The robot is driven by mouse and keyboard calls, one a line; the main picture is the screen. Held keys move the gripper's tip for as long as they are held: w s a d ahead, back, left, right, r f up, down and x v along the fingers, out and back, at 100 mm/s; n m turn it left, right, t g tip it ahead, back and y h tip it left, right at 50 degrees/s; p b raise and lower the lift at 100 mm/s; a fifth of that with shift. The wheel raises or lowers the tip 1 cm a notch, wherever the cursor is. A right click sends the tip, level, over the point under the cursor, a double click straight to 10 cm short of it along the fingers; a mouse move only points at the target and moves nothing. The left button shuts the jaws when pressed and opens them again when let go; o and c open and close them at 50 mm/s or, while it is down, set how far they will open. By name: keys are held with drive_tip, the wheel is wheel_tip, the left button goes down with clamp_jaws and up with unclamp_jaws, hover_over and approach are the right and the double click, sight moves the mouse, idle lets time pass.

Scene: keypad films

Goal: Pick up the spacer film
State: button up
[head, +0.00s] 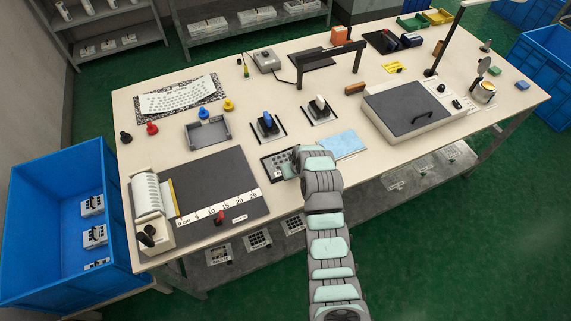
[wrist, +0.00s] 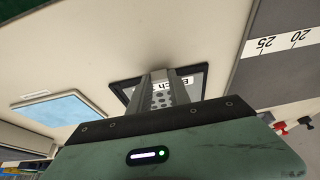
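A dark-framed tray (head: 268,160) lies near the front edge of the bench, left of the light blue sheet. A pale dotted sheet, which looks like the spacer film, shows in it beside my gripper (head: 292,163). In the wrist view the tray (wrist: 203,76) has an upside-down batch label. The dotted surface (wrist: 162,97) shows between my gripper's two fingers (wrist: 163,80). The fingers look apart and reach over the tray. I cannot tell whether they touch the film. My arm hides the tray's right part in the head view.
The light blue sheet (head: 343,144) lies right of my gripper. A black cutting mat (head: 210,182) with a ruler is at left. A grey-topped machine (head: 407,106) is at right.

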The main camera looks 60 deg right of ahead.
clamp_jaws()
